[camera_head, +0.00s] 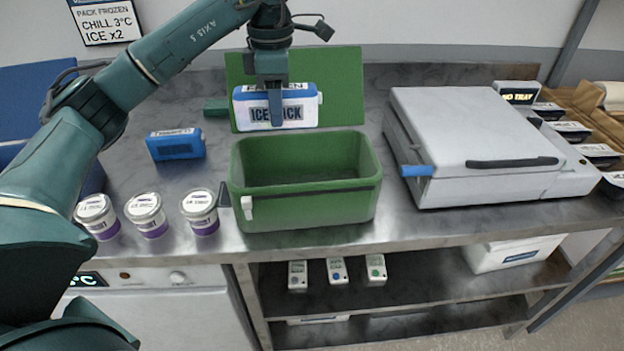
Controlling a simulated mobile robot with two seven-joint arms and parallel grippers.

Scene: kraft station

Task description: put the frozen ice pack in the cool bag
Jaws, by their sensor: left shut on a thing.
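My left gripper (277,108) is shut on a white and blue ice pack (303,108) labelled as an ice pack. It holds the pack upright above the back edge of the cool bag, in front of the raised lid. The green cool bag (305,212) stands open on the metal bench, and its inside looks empty. Its green lid (345,82) is tipped up behind it. A second, blue pack (176,146) lies on the bench to the left. My right gripper is not in view.
Three white tubs with purple bands (146,214) stand left of the bag near the front edge. A grey lidded machine (470,135) stands to the right. A sign (104,20) hangs on the wall. A lower shelf (420,285) holds small devices.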

